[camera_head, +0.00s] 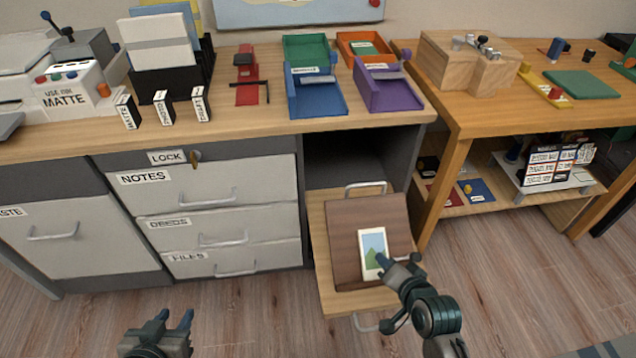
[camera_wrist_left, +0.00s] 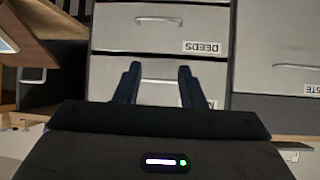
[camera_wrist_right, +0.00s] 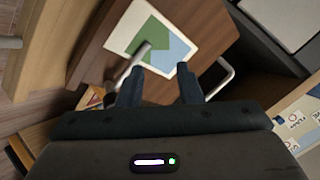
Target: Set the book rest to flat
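The book rest (camera_head: 345,235) is a brown wooden board on a pulled-out light wood flap (camera_head: 325,285) below the counter. It looks tilted up, though its angle is hard to judge. A picture card (camera_head: 373,248) lies on its face; the card also shows in the right wrist view (camera_wrist_right: 172,42). My right gripper (camera_head: 388,261) is at the card's lower right corner, its fingers apart and nothing clearly held. A short grey bar (camera_wrist_right: 138,60) shows just ahead of its fingers. My left gripper (camera_head: 172,320) is open and empty, low in front of the drawers.
A grey cabinet with drawers labelled NOTES (camera_head: 215,183), DEEDS and FILES stands left of the flap. A metal handle (camera_head: 365,186) is behind the board. A wooden desk (camera_head: 460,150) stands close on the right. The floor in front is clear.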

